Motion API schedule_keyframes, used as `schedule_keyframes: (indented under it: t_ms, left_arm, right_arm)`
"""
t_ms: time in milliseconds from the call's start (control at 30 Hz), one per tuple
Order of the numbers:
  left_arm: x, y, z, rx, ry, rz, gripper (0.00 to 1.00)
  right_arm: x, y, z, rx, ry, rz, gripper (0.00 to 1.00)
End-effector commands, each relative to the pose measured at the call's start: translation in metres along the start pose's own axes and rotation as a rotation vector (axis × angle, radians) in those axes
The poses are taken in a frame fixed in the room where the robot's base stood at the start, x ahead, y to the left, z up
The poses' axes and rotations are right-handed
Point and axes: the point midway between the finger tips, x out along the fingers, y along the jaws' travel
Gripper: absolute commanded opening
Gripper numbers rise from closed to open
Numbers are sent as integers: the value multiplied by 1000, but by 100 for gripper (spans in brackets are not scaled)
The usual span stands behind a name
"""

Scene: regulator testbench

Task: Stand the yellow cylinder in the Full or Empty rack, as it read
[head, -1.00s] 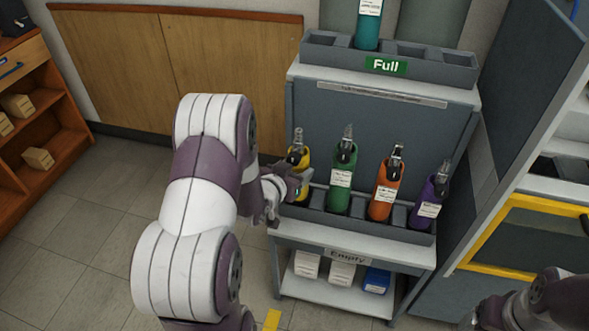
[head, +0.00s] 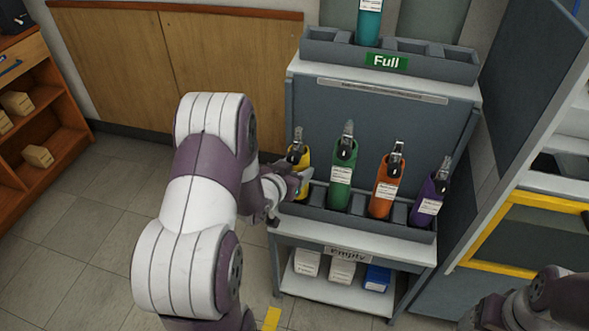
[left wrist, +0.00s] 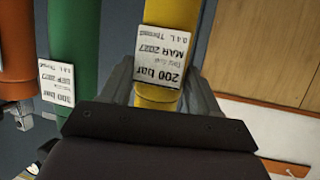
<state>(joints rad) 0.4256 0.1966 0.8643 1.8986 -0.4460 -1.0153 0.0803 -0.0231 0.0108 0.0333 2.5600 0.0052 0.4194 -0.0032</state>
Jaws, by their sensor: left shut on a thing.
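The yellow cylinder (head: 301,158) stands upright at the left end of the Empty rack (head: 357,221), partly hidden by my left gripper. My left gripper (head: 296,183) is shut on it. In the left wrist view the yellow cylinder (left wrist: 168,40) lies between the two fingers (left wrist: 160,88), and its label reads "200 bar" and "MAR 2027". Whether its base rests on the rack floor is hidden. The Full rack (head: 450,70) is on the upper shelf, with a teal cylinder (head: 368,24) in it and empty slots beside it. My right gripper (head: 476,318) is at the lower right edge, its fingers unclear.
Green (head: 342,176), orange (head: 385,186) and purple (head: 430,200) cylinders stand in the Empty rack to the right of the yellow one. Boxes (head: 342,270) sit on the shelf below. A yellow-framed cabinet (head: 520,240) stands at the right.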

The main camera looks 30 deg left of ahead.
Motion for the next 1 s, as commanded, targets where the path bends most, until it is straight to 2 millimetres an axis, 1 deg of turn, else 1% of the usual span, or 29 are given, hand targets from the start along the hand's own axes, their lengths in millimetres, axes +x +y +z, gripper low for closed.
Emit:
schedule_keyframes:
  t_ms: [200,233,267,300,567,667,767,900,1000]
  left_arm:
    - [2,0,1,2,6,-1,19]
    - [1,0,0,2,6,-1,68]
    - [1,0,0,2,6,-1,78]
    - [1,0,0,1,6,-1,91]
    - [1,0,4,-1,-4,0,91]
    - [-7,0,3,-2,-4,-1,91]
    - [-27,0,-1,-2,-2,-2,91]
    - [-68,-1,-2,-3,-1,-4,91]
    - [-93,-2,-1,-2,0,-5,91]
  right_arm:
    - [2,0,0,0,0,0,77]
    - [2,0,0,0,0,0,77]
    - [2,0,0,0,0,0,77]
    - [2,0,0,0,0,0,77]
    - [2,0,0,0,0,0,77]
    - [-1,0,0,0,0,0,77]
    - [-10,0,-1,0,0,0,77]
    - [-22,0,-3,0,0,0,77]
    - [-28,0,-3,0,0,0,77]
